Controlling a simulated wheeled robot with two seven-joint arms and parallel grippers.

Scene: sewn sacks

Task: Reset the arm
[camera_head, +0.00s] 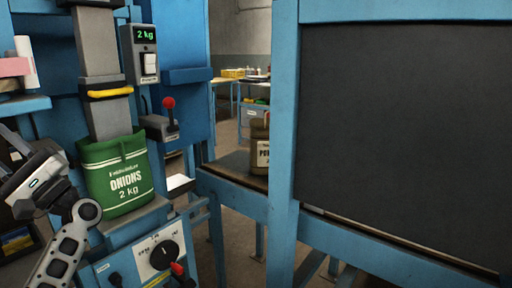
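My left arm comes in at the lower left, and its grey gripper (32,178) is beside the left edge of a green onion sack (117,172). Its fingers are not clear enough to tell open from shut. The sack, marked "ONIONS 2 kg", stands upright under a grey filling spout (104,60) on a blue machine. I cannot tell whether the gripper touches the sack. My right gripper is not in view.
A box reading "2 kg" (145,45), a red-knobbed lever (169,105) and a dial panel (162,250) surround the sack. A brown sack (260,148) stands on a table behind a blue post (284,120). A dark panel (400,130) fills the right.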

